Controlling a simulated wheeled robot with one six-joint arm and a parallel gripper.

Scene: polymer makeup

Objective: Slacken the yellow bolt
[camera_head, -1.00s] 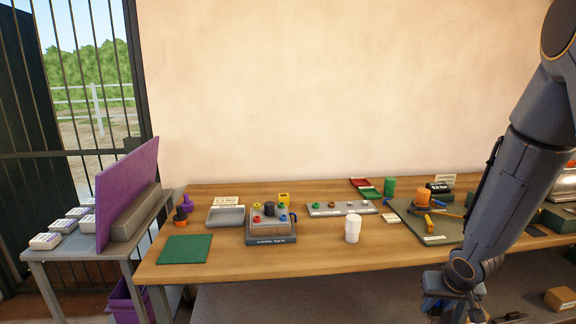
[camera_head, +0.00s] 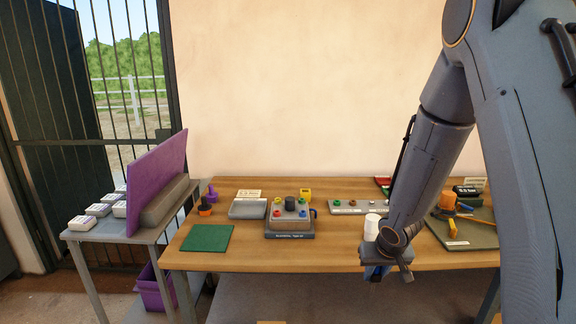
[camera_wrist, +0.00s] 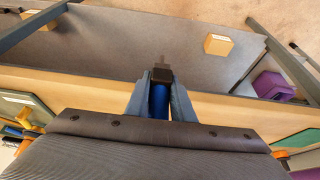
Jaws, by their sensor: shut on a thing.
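A grey fixture block (camera_head: 290,228) with small coloured bolts around a dark central knob stands mid-table. The yellow bolt (camera_head: 277,201) seems to be at its back left corner, very small in this view. My gripper (camera_wrist: 158,100) is shut on a blue-handled tool (camera_wrist: 158,103) with a black collar and a thin grey shaft. In the head view my gripper (camera_head: 378,271) hangs at the table's front edge, right of the fixture and apart from it. The tool is mostly hidden there.
A white cup (camera_head: 371,228) stands near my gripper. A green mat (camera_head: 207,238), a grey tray (camera_head: 248,209) and a yellow block (camera_head: 305,195) lie around the fixture. A grey strip with bolts (camera_head: 346,208) is behind. A purple panel (camera_head: 158,182) stands left.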

